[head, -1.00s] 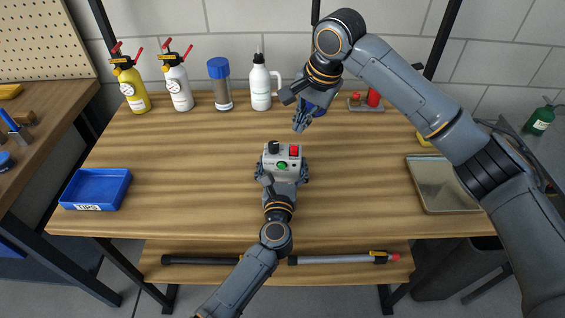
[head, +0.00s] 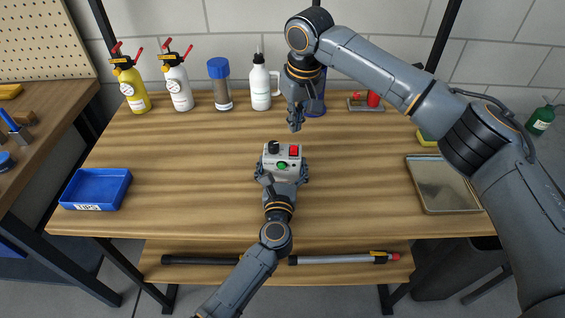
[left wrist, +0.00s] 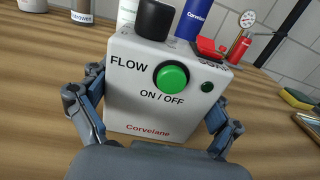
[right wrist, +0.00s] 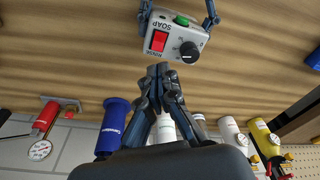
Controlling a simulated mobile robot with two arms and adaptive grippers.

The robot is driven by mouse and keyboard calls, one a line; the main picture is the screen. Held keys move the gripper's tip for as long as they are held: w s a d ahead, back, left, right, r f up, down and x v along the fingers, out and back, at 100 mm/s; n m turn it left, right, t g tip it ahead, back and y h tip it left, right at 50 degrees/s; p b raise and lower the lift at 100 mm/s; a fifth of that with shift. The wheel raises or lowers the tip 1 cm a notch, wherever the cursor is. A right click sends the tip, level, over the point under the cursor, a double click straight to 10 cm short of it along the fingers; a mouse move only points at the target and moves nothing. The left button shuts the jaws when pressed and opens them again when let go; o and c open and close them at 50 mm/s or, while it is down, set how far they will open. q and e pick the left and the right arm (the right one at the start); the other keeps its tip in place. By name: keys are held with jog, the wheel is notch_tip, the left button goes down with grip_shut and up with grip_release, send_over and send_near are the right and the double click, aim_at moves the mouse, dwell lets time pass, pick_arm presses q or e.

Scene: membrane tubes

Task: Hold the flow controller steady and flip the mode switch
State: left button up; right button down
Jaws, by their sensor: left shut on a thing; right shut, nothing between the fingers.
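The flow controller (head: 281,159) is a light grey box on the table, with a black knob, a red mode switch (head: 294,151) and a green ON/OFF button (left wrist: 172,77). My left gripper (head: 281,176) is shut on its two sides, one finger on each, as the left wrist view shows. The red switch also shows in the right wrist view (right wrist: 158,41), beside the word RINSE, with SOAP at the other end. My right gripper (head: 294,125) is shut and empty, pointing down behind the controller and apart from it. It also shows in the right wrist view (right wrist: 160,72).
Spray bottles (head: 130,83), a blue-capped jar (head: 220,84), a white bottle (head: 261,83) and a blue cylinder (head: 315,97) stand along the back. A blue bin (head: 96,189) is at left, a metal tray (head: 443,186) at right. The table around the controller is clear.

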aim_at(294, 148)
jog(key=shift+f, duration=1.85)
jog(key=shift+f, duration=1.4)
dwell(0.4)
jog(key=shift+r, duration=3.55)
pick_arm(q)
jog(key=o, duration=1.1)
jog(key=shift+o, duration=0.2)
